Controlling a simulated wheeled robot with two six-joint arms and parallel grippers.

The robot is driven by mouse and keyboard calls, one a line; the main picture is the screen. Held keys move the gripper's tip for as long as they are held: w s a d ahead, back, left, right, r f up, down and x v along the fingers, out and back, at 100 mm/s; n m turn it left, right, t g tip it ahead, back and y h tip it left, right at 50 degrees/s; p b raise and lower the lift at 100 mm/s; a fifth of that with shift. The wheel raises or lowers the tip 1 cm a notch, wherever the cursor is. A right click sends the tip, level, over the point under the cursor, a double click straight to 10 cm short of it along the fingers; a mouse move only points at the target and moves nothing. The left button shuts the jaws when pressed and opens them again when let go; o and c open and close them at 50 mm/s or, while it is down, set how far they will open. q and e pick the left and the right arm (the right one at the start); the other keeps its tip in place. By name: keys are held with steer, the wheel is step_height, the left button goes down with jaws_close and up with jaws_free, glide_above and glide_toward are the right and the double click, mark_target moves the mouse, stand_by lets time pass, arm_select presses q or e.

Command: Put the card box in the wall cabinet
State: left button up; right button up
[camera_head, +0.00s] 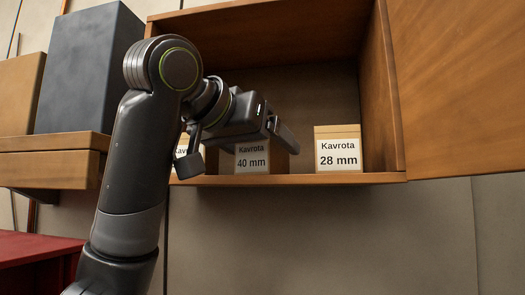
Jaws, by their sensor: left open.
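The wall cabinet (290,180) is open, with its wooden door (460,85) swung out to the right. Three small card boxes with white labels stand in a row on its floor. The right one, "Kavrota 28 mm" (338,148), is fully visible. The middle one, "Kavrota 40 mm" (252,163), is partly covered by my left gripper (239,152). The left one (181,152) is mostly hidden behind my arm and gripper. My left gripper is open, with its fingers spread in front of the middle box; I cannot tell whether they touch it. My right gripper is not in view.
A wooden shelf (50,165) at the left holds a tall dark grey box (88,70) and a tan box (18,95). A red surface (35,247) is at lower left. The cabinet space above the small boxes looks empty. Bare wall lies below the cabinet.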

arm_select(q)
steer(key=b+v, duration=0.6)
steer(key=v, duration=0.5)
steer(key=shift+s+a, duration=0.1)
